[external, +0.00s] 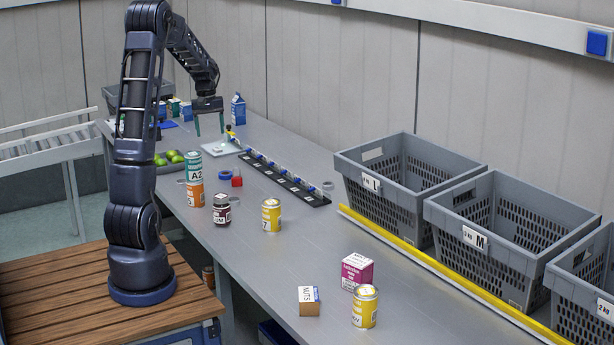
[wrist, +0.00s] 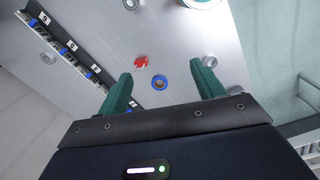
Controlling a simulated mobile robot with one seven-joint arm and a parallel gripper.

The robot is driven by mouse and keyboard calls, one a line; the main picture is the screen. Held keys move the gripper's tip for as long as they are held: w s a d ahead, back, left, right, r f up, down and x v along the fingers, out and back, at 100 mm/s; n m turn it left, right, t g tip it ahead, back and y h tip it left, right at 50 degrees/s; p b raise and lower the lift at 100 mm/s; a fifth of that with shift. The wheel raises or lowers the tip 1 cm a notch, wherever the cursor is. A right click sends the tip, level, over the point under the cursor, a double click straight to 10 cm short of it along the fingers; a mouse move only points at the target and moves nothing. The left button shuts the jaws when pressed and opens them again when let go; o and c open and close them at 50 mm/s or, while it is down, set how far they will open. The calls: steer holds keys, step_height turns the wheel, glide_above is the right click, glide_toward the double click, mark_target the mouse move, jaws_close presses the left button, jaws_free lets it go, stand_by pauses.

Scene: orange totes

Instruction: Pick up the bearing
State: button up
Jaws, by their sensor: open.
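My gripper (external: 210,131) is open and empty, its green fingers pointing down above the far part of the grey bench. In the wrist view its fingertips (wrist: 161,72) stand apart, with a blue ring (wrist: 159,82) seen between them on the bench below. Small grey rings also lie there, one at the right (wrist: 209,60) and one at the top (wrist: 131,4). In the external view the blue ring (external: 225,176) lies beside a red item (external: 237,178), and a grey ring (external: 328,185) lies near the black strip's end. I cannot tell for sure which ring is the bearing.
A black strip (external: 290,180) with labelled slots runs along the bench. Grey crates (external: 480,240) line the right behind a yellow rail. A green-fruit tray (external: 172,168) is left.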

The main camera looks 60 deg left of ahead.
mark_target(182, 181)
steer(key=s+a+f+n+h, duration=0.1)
steer(key=s+a+f+n, duration=0.1)
steer(key=s+a+f, duration=0.35)
steer(key=s+a+f+n, duration=0.2)
steer(key=a+f, duration=0.4)
steer(key=a, duration=0.5)
steer(key=f, duration=0.3)
steer(key=d+f, duration=0.1)
steer(key=f, duration=0.7)
steer(key=shift+w+d+f, duration=0.1)
steer(key=shift+w+d, duration=0.05)
steer(key=shift+d, duration=0.1)
steer(key=shift+c, duration=0.2)
steer(key=c, duration=1.1)
